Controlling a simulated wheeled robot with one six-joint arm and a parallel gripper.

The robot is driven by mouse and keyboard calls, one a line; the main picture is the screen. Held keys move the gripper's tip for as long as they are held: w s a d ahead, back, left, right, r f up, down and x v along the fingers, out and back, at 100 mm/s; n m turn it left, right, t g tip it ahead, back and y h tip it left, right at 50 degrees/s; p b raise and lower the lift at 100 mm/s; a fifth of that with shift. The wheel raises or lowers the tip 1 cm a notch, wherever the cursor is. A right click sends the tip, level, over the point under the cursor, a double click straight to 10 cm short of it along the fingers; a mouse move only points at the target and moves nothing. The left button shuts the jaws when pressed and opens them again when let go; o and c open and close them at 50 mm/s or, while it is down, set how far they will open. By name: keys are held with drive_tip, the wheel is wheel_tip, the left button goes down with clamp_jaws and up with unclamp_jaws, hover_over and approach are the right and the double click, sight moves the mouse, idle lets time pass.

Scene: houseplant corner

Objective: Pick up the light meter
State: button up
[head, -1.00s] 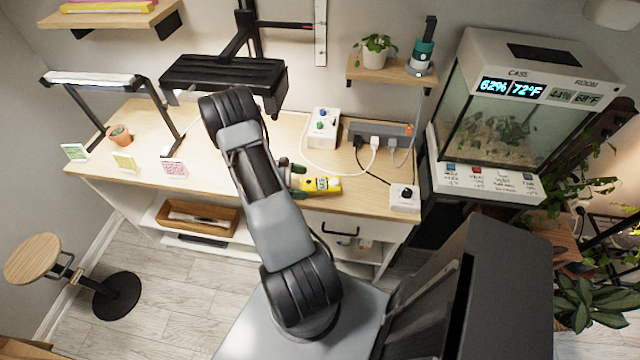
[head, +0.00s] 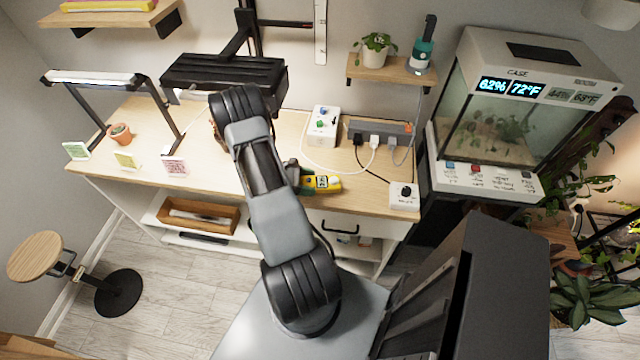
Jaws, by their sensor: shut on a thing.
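The light meter (head: 325,183) is a yellow device with a small display, at the front edge of the wooden bench. Its left part is hidden by my arm and gripper. My gripper (head: 296,176) shows only in part beside my arm link, at the meter's left end. It is shut on the light meter. I cannot tell whether the meter is clear of the bench top.
The bench (head: 215,178) also carries a white control box (head: 323,125), a power strip (head: 380,131) with cords and a white socket box (head: 404,196). A glass case (head: 500,130) stands at right. A stool (head: 36,256) stands at left.

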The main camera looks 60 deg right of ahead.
drive_tip(key=shift+c, duration=1.1)
